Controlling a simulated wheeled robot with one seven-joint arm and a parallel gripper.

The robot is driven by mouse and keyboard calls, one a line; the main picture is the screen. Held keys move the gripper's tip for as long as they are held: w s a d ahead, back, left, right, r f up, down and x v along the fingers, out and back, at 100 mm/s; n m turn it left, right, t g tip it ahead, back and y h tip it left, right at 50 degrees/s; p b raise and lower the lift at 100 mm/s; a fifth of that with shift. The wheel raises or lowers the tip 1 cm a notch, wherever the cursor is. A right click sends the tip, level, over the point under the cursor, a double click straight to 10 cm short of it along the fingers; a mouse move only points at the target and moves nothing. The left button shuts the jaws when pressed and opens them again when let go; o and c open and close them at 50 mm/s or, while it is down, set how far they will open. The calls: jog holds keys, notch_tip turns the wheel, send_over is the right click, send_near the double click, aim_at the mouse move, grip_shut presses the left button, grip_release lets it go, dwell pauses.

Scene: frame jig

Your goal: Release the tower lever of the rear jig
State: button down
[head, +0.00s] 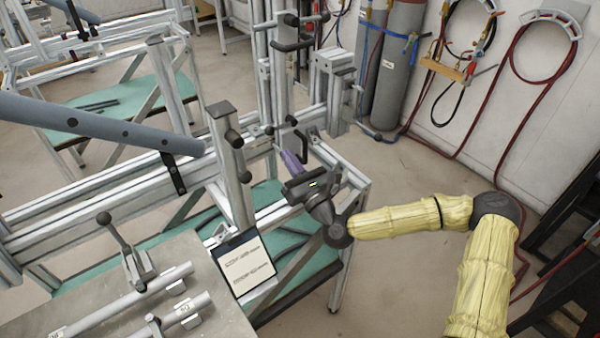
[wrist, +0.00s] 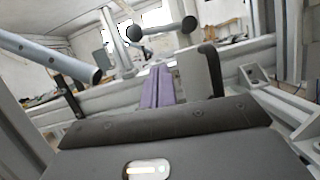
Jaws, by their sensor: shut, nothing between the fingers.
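My gripper (head: 288,158) has purple fingers, shut and empty, at the jig's aluminium tower (head: 272,85). The fingers also show in the wrist view (wrist: 158,86), pressed together and pointing into the frame. A black bent lever (head: 303,148) sits just right of the fingertips in the head view. A black lever shows just right of the fingers in the wrist view (wrist: 213,70). Higher on the tower is a black clamp with handles (head: 291,40). I cannot tell whether the fingers touch the bent lever. Which lever is the tower lever is not clear.
A blue-grey tube (head: 100,125) crosses from the left. A shorter post (head: 232,165) with black knobs stands left of my gripper. A sign (head: 243,263) and a steel table (head: 105,315) with clamps are in front. Gas cylinders (head: 398,60) stand behind.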

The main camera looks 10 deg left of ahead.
jog(key=r, duration=0.1)
jog(key=w+a+r, duration=0.1)
jog(key=r+p, duration=0.1)
jog(key=shift+w+a+r, duration=0.3)
jog(key=shift+w+r, duration=0.05)
jog(key=shift+w+d, duration=0.1)
